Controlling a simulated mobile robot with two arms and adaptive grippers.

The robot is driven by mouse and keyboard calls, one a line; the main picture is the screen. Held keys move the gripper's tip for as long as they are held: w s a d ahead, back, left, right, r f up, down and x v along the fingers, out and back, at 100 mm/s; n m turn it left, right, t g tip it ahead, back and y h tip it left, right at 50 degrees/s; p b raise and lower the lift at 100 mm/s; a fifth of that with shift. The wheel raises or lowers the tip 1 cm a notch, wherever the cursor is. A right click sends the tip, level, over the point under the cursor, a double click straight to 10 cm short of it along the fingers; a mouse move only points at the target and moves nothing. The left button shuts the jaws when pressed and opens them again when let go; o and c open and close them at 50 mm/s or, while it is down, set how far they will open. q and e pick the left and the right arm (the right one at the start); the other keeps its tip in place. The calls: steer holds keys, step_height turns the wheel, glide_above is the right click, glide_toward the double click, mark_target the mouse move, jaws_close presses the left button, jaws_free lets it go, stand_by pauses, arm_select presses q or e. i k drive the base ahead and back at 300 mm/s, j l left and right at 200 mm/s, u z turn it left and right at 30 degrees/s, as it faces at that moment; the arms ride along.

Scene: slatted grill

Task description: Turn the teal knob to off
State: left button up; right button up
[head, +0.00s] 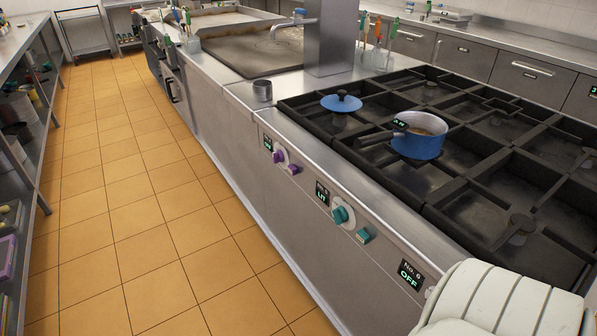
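The teal knob (341,214) is on the sloped front panel of the steel range, right of the picture's middle. It is round, on a pale round base. A small dark display (322,195) just left of it shows green text that seems to read LIT. A teal square piece (364,235) sits to its right on the same panel. The knob's exact pointing direction is too small to tell. Nothing touches the knob. Neither of my grippers is in view.
A purple knob (280,155) is farther along the panel. A nearer display (411,275) reads OFF. A blue pot (418,146) and blue lid (341,103) are on the black grates. A shelf rack (22,120) lines the left. The tiled floor (135,205) between is clear.

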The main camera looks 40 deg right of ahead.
mark_target(341, 215)
steer(key=i+j+z, duration=0.1)
steer(key=i+z, duration=0.35)
steer(key=i+j+z, duration=0.2)
steer(key=i+z, duration=0.3)
steer(key=i+j+z, duration=0.3)
steer(key=z, duration=0.15)
steer(key=j, duration=0.1)
